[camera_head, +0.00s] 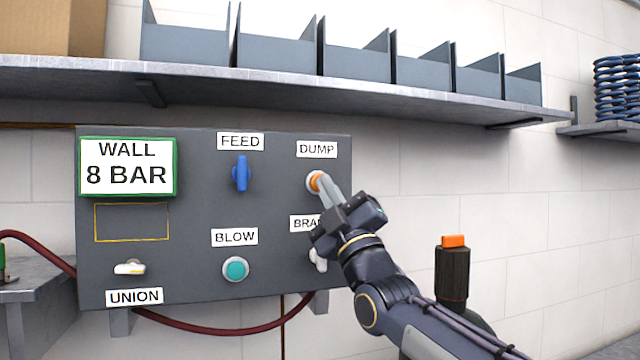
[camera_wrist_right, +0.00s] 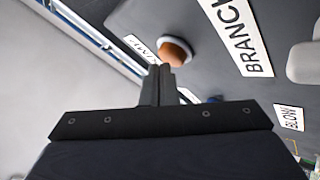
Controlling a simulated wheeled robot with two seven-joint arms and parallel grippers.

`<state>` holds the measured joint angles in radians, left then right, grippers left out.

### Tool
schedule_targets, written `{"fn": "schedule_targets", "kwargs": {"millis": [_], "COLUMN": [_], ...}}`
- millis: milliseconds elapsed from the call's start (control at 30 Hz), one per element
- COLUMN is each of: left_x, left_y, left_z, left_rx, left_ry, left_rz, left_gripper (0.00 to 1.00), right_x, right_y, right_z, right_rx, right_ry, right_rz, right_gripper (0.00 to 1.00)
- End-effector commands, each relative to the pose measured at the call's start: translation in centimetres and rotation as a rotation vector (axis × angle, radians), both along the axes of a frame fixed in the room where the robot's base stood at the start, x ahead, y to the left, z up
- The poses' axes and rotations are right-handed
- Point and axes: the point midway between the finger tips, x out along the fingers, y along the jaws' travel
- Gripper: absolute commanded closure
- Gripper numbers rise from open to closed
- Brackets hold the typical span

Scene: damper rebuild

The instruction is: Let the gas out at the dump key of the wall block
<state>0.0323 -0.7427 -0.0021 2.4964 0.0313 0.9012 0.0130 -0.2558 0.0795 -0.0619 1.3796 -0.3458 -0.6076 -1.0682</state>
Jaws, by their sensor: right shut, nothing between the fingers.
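The wall block (camera_head: 200,220) is a dark grey panel with a display reading WALL 8 BAR (camera_head: 127,166). The dump key (camera_head: 313,182) is a round orange button in a pale ring under the DUMP label (camera_head: 317,149). My right gripper (camera_head: 322,184) is shut and empty, its fingertips at the dump key. In the right wrist view the orange key (camera_wrist_right: 176,50) shows just beyond the closed fingertips (camera_wrist_right: 160,70); I cannot tell whether they touch or press it. My left gripper is not in view.
The panel also has a blue FEED handle (camera_head: 241,173), a green BLOW button (camera_head: 236,269), a UNION fitting (camera_head: 130,267) and a BRANCH fitting (camera_head: 318,260) partly behind my right arm. A dark red hose (camera_head: 215,329) hangs below. A shelf with grey bins (camera_head: 355,64) runs above.

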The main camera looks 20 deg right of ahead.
Motion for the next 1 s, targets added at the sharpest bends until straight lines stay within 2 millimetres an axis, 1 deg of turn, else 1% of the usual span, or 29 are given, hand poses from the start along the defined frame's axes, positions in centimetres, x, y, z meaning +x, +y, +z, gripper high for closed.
{"fn": "schedule_targets", "kwargs": {"millis": [633,1000], "left_x": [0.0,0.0], "left_y": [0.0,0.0], "left_z": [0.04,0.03], "left_rx": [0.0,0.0], "left_ry": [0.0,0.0], "left_rz": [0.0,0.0], "left_gripper": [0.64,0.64], "right_x": [0.81,0.77], "right_y": [-0.09,-0.09], "right_z": [0.01,0.02], "right_rx": [0.0,0.0], "right_ry": [0.0,0.0], "right_rz": [-0.002,-0.002], "right_gripper": [1.0,1.0]}}
